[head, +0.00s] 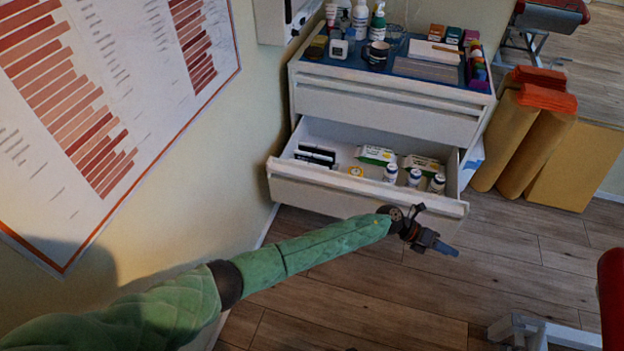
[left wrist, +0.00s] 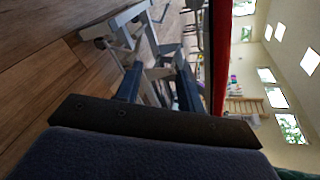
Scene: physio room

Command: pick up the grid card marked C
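I cannot make out a grid card marked C in either view. My left gripper (head: 447,249) is in front of the open drawer (head: 355,192), beyond its front panel and over the floor, pointing right. In the left wrist view my left gripper (left wrist: 158,84) has its two dark fingers apart, with nothing held between them. My right gripper does not show.
The drawer holds white-and-green boxes (head: 376,155), dark boxes (head: 316,155) and several white bottles (head: 415,177). Bottles and small boxes stand on the cabinet top (head: 340,66). A wall chart (head: 130,80) is at left. Orange rolls (head: 528,140) stand at right.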

